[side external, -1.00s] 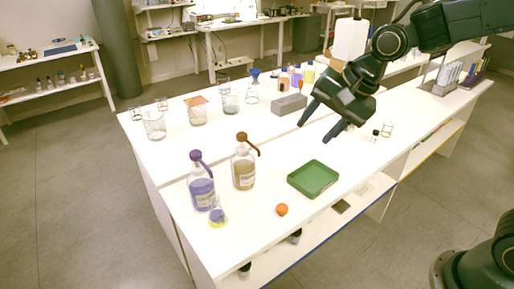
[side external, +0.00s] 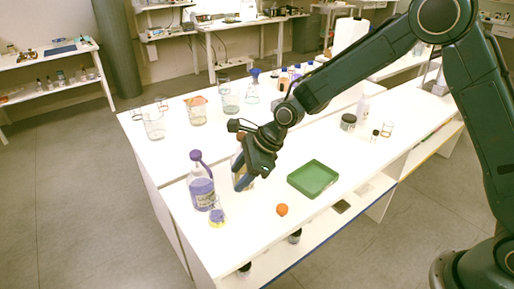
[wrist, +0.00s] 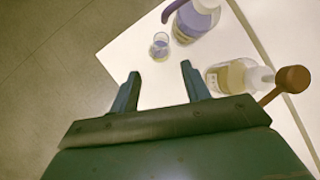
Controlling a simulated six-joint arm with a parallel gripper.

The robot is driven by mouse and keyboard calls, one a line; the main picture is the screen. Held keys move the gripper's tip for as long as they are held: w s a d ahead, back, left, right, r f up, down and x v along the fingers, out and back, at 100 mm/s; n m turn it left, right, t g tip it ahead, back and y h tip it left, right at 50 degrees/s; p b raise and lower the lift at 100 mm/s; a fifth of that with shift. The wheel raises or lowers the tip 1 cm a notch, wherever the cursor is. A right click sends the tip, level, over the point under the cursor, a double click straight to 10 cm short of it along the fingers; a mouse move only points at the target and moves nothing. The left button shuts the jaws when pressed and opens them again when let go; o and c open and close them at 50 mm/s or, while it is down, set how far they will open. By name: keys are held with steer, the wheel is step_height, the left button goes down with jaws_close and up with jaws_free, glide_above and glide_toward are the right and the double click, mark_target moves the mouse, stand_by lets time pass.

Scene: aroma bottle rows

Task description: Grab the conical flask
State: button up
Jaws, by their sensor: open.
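A small conical flask (side external: 217,217) with a yellowish and bluish lower part stands upright near the front left of the white bench. In the wrist view the flask (wrist: 159,47) lies ahead of my fingertips, roughly centred between them, with a gap. My gripper (side external: 242,186) is open and empty, pointing down above the bench, to the right of and behind the flask in the side view. Both fingers of my gripper (wrist: 160,70) show apart in the wrist view.
A purple-liquid bottle (side external: 201,187) stands right behind the flask. An amber-liquid bottle (wrist: 237,77) stands close to my right finger in the wrist view. An orange stopper (side external: 282,210) and a green tray (side external: 313,179) lie to the right. Glassware lines the back.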

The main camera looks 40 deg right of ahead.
mark_target(216, 206)
steer(key=shift+w+a+f, duration=0.1)
steer(key=shift+a+f, duration=0.05)
steer(key=shift+f, duration=0.1)
steer(key=shift+f, duration=0.1)
steer(key=shift+x, duration=4.15)
steer(key=shift+x, duration=2.65)
steer(key=c, duration=0.9)
